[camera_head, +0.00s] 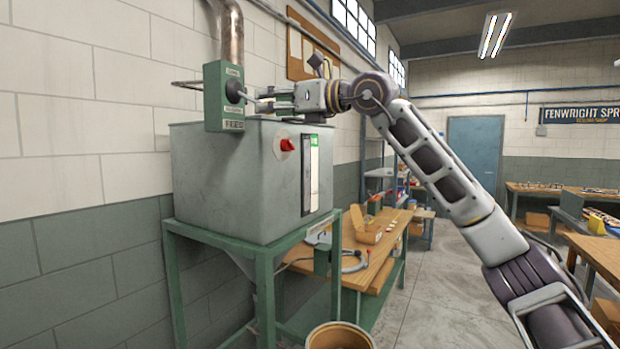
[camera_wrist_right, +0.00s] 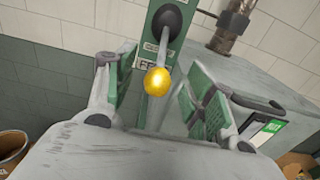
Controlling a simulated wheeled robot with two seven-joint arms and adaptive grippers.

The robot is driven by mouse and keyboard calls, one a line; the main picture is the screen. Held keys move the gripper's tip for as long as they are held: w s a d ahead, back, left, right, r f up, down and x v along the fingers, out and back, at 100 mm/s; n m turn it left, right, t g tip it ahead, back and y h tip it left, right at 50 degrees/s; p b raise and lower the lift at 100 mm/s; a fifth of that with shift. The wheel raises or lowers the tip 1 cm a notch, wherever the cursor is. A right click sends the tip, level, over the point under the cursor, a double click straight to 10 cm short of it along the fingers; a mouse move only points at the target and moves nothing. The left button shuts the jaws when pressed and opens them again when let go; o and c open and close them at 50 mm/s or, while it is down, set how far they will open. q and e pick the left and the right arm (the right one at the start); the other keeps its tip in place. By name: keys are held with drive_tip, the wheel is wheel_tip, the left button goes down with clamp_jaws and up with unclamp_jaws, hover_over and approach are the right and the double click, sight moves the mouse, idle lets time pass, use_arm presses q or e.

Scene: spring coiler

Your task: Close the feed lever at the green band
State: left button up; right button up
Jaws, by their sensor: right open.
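The green feed box (camera_head: 216,110) is mounted on the near side of the grey hopper. The feed lever (camera_head: 248,98) sticks out to the right from its dark round boot. In the right wrist view the lever's yellow knob (camera_wrist_right: 157,81) hangs below the black boot (camera_wrist_right: 172,18). My right gripper (camera_head: 272,104) is at the lever's end; in the right wrist view it is open (camera_wrist_right: 150,92), with its green-padded fingers on either side of the knob and gaps to both. A green patch (camera_head: 314,177) marks a tall gauge strip on the hopper's front. My left gripper is not in view.
The grey hopper (camera_head: 215,180) stands on a green frame (camera_head: 268,290) beside the wall. A red knob (camera_head: 287,145) sits on its front. A metal pipe (camera_head: 232,35) rises behind the feed box. A wooden bench (camera_head: 375,272) stands behind, and a round bin (camera_head: 340,337) below. Floor at right is partly clear.

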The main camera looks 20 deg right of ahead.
drive_tip(key=b+v, duration=0.1)
drive_tip(key=v, duration=0.5)
drive_tip(key=shift+r+b, duration=0.4)
drive_tip(key=shift+s+d, duration=0.1)
drive_tip(key=shift+s, duration=0.05)
idle(0.5)
wheel_tip(320, 180, up, 9)
drive_tip(key=p, duration=0.9)
drive_tip(key=shift+r+p, duration=0.55)
